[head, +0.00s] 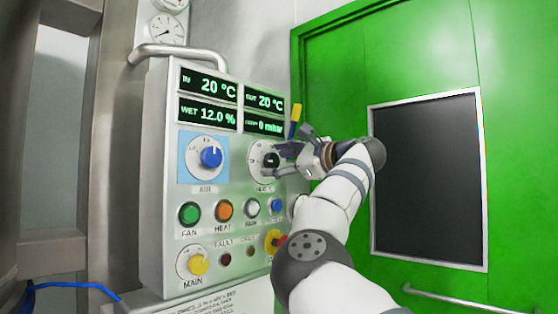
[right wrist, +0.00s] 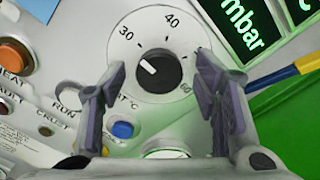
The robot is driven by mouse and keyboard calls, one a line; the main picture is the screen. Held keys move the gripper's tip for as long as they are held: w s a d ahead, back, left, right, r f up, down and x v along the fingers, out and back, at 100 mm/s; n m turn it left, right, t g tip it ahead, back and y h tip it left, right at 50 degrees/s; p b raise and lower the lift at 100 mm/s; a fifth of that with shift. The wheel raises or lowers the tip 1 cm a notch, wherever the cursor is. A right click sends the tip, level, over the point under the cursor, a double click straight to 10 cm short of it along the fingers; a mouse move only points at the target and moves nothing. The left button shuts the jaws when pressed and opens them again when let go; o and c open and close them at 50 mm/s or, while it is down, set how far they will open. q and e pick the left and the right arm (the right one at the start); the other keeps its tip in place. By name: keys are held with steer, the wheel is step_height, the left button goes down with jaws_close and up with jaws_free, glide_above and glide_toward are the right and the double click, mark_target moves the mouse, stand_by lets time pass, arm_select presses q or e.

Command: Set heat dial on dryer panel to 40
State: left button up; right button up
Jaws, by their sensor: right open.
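The heat dial (head: 269,160) is a black knob on a round white scale at the right of the grey dryer panel (head: 158,150). In the right wrist view the knob (right wrist: 166,74) shows near the middle, with 30, 40 and a partly hidden number, seemingly 50, around it. Its white pointer line aims up and left, close to the 30 side and away from 40. My right gripper (right wrist: 160,78) is open, its two fingers either side of the dial, with visible gaps to the knob. In the head view the right gripper (head: 287,158) is at the dial's right side. My left gripper is not in view.
The blue air knob (head: 211,157) sits left of the heat dial. Several buttons lie below, including green fan (head: 190,213) and orange heat (head: 224,209). Displays (head: 208,88) are above. A yellow-and-blue handle (head: 295,120) projects close to my gripper. A green door (head: 420,70) stands right.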

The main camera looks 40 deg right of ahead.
steer(key=c, duration=1.1)
steer(key=shift+c, duration=0.2)
